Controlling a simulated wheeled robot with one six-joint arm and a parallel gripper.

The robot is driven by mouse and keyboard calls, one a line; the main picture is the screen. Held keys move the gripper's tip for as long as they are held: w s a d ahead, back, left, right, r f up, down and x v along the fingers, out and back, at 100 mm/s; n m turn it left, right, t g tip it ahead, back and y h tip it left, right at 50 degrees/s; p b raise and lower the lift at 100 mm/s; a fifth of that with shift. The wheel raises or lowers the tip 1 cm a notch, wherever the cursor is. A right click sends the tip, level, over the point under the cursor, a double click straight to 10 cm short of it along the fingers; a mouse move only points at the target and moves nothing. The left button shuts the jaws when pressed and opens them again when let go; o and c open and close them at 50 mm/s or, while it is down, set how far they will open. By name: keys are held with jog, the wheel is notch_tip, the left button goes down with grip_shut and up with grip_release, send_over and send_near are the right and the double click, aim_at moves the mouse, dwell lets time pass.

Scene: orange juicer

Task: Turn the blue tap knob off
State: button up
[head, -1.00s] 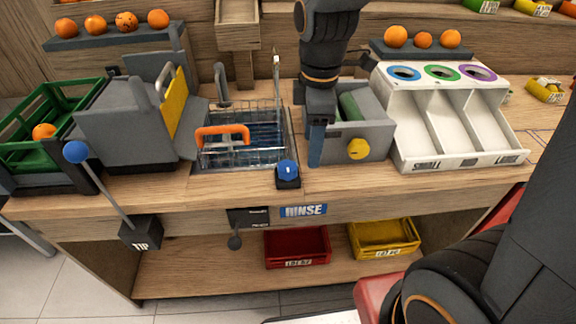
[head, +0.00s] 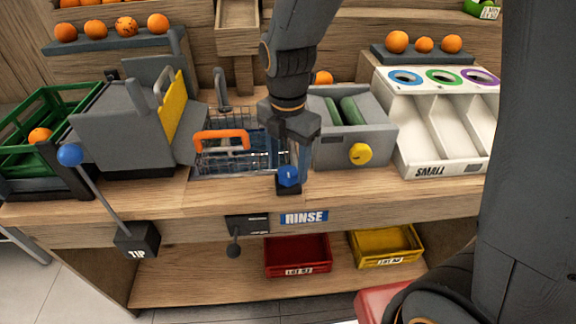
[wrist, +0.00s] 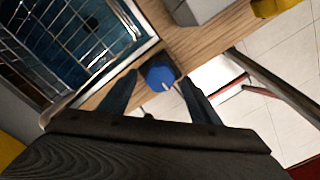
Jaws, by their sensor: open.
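The blue tap knob (head: 289,177) sits on a small dark base at the counter's front edge, right of the rinse basin. In the wrist view the blue knob (wrist: 160,76) shows between and just beyond my two fingers, with a small pale mark on it. My gripper (head: 289,158) points down over the knob in the head view. In the wrist view my gripper (wrist: 158,98) is open, one finger on each side of the knob's line. I cannot tell whether either finger touches it.
The wire basket with an orange handle (head: 221,140) stands in the basin on the left. A grey box with a yellow knob (head: 361,154) stands close on the right. A RINSE label (head: 304,217) is on the counter front, beside a black lever box (head: 247,224).

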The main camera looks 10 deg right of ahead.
jog(key=shift+f, duration=0.65)
jog(key=c, duration=1.1)
jog(key=shift+o, duration=0.2)
